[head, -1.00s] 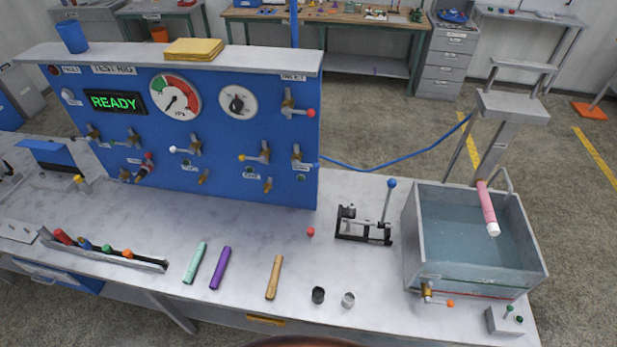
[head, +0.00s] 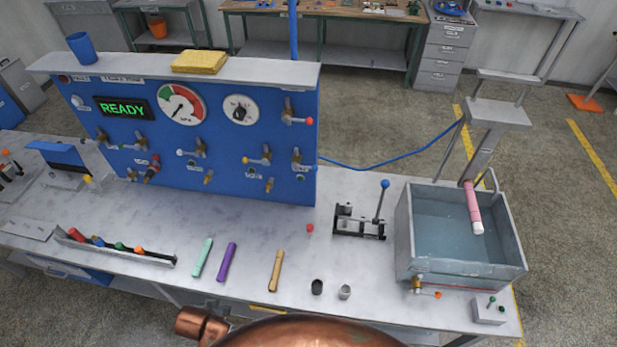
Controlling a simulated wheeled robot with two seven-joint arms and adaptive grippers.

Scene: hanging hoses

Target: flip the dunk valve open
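A blue test panel (head: 225,165) with several small brass valves stands at the back left of the bench. A red-tipped valve (head: 291,114) sits at its upper right, and a white-tipped valve (head: 299,160) is below it near the right edge. The labels are too small to read, so I cannot tell which one is the dunk valve. A water-filled grey tank (head: 403,245) stands at the right, with a brass valve with an orange tip (head: 418,286) low on its front. Neither of my grippers is in view.
A pink tube (head: 472,205) hangs over the tank. A black clamp with a blue-knobbed lever (head: 360,222) stands left of it. Teal (head: 203,258), purple (head: 227,262) and tan (head: 276,271) tubes lie at the front. A blue hose (head: 390,160) runs behind the bench.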

